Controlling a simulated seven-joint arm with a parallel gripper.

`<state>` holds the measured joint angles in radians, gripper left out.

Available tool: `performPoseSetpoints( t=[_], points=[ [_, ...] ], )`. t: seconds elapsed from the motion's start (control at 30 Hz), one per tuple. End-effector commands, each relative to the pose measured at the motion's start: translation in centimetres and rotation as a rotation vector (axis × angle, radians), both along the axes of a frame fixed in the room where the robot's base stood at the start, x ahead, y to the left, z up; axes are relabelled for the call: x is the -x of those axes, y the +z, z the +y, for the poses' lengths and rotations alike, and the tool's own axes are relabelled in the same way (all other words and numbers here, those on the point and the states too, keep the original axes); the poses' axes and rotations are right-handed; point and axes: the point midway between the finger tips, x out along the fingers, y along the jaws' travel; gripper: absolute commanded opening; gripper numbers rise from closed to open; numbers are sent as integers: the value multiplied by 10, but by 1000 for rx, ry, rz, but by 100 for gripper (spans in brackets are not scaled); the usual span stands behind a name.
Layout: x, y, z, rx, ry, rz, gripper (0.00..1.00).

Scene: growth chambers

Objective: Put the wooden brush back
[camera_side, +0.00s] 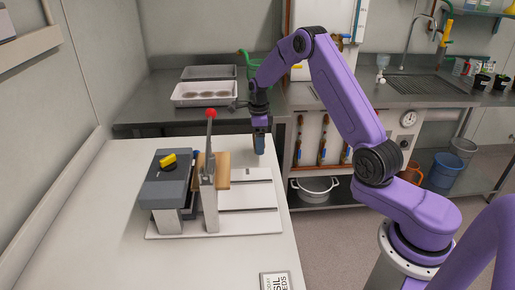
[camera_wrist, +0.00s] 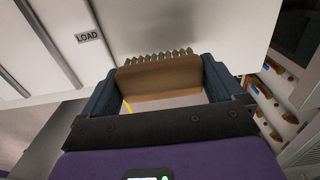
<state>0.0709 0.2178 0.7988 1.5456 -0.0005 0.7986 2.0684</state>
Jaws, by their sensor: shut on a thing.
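My gripper (camera_side: 259,148) is shut over the far right edge of the white worktop, beside the press. In the wrist view its two dark fingers hold the wooden brush (camera_wrist: 160,82) between them. The brush is a tan wooden block with a jagged row of bristles or teeth along its far edge. A bit of yellow shows below the block in the wrist view. In the side view the brush is hidden by the fingers or too small to make out.
The grey press (camera_side: 167,185) with a red-knobbed lever (camera_side: 211,114) and a wooden block (camera_side: 222,170) stands on the worktop (camera_side: 115,220). A LOAD label (camera_wrist: 89,35) marks its plate. White tray (camera_side: 203,100) is behind. Several tools hang under the back counter; a white pot (camera_side: 314,190) sits below.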

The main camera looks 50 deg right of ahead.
Motion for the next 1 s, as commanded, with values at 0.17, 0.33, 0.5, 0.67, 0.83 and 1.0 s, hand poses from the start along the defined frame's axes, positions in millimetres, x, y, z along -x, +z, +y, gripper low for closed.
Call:
performPoseSetpoints(
  t=[0.17,0.33,0.5,0.67,0.83,1.0],
  points=[
    [-6,-7,-1,0,0,0,61],
    [-6,-30,-1,-1,1,4,61],
    [-7,-39,-1,0,1,0,61],
    [-6,-38,-1,0,0,0,61],
    [-6,-41,-1,1,0,-1,100],
    [-6,-41,-1,0,1,0,100]
  ],
)
